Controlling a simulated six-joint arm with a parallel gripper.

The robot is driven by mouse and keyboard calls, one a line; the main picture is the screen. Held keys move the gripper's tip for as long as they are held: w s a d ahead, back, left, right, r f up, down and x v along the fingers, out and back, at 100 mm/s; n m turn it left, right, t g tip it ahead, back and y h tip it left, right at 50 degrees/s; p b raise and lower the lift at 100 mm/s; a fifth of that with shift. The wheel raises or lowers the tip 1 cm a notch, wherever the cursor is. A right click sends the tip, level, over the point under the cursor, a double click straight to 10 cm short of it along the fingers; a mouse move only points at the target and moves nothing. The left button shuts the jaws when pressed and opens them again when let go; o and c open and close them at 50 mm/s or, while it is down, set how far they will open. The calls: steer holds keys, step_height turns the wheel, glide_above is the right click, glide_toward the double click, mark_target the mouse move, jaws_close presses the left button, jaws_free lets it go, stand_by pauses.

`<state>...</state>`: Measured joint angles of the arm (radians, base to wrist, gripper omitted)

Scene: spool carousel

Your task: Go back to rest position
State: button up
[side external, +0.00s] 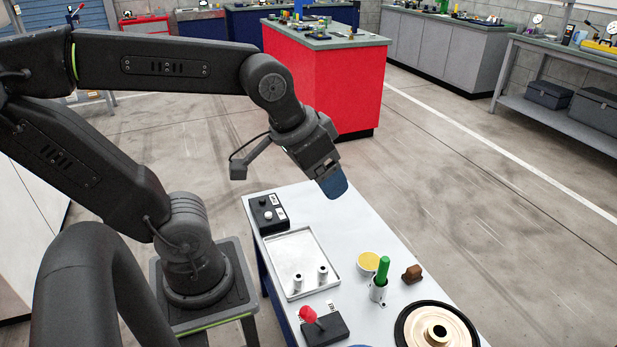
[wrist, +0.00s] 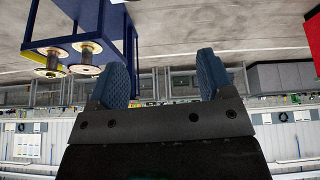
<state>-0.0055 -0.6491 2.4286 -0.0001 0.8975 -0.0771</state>
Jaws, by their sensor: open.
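My gripper (side external: 333,186) hangs in the air above the far end of the work table (side external: 330,215), tilted down and to the right. In the wrist view my gripper (wrist: 164,75) shows two blue fingers spread wide apart, with nothing between them. Two small metal spools (side external: 298,281) stand in the silver tray (side external: 295,240). A blue frame with spools (wrist: 75,52) shows at upper left in the wrist view.
A black button box (side external: 268,213) sits at the table's far left corner. A green-handled tool stands in a metal cup (side external: 378,290), near a yellow-topped round container (side external: 369,261) and a brown block (side external: 412,274). A red-knobbed lever box (side external: 325,328) is nearer. Floor (side external: 480,200) beyond the table is clear.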

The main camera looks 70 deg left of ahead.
steer(key=shift+s+d+f+m, duration=0.1)
steer(key=shift+s+f+m, duration=0.15)
steer(key=shift+s, duration=0.3)
steer(key=shift+s+f+m, duration=0.15)
steer(key=shift+s+m, duration=0.1)
steer(key=shift+s, duration=0.3)
